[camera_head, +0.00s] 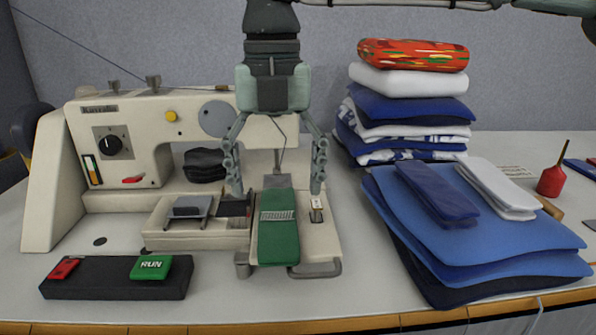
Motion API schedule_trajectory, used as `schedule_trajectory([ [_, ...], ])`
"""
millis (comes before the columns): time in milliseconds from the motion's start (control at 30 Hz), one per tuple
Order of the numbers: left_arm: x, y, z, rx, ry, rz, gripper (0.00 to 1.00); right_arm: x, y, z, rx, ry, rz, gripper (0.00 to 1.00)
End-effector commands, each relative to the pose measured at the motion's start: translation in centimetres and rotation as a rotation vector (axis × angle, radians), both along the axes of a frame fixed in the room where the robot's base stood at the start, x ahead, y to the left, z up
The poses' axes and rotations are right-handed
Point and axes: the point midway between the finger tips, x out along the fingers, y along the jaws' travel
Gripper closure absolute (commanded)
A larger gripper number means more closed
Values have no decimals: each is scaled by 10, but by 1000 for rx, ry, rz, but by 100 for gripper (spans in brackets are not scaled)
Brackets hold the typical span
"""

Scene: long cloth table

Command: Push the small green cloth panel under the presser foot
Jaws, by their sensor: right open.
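The cream sewing machine (190,130) stands at the left of the table. The presser foot area (277,181) is just behind the panel's far end; the foot itself is too small and partly covered to make out. My right gripper (276,190) is above the bed, pointing down, its fingers spread wide on either side of the panel's far end. It is open and holds nothing. My left gripper does not show.
A black pedal box (115,283) with red and green RUN buttons lies at front left. Blue cloth sheets (490,235) lie at right, a folded cloth stack (410,105) behind. A red oil bottle (551,180) stands far right.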

Motion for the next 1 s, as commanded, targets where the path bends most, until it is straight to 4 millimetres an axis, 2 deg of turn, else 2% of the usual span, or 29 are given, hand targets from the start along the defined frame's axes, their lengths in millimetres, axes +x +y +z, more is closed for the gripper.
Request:
schedule_trajectory([
  [300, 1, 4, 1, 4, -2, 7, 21, 0, 0, 0, -1, 1, 0, 21],
  [433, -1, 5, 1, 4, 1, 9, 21, 0, 0, -7, -2, 2, 0, 21],
  [800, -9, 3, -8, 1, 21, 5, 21, -1, 0, -59, -2, 4, -1, 21],
  [1000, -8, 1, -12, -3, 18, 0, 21, 0, 0, -76, -1, 1, -1, 21],
])
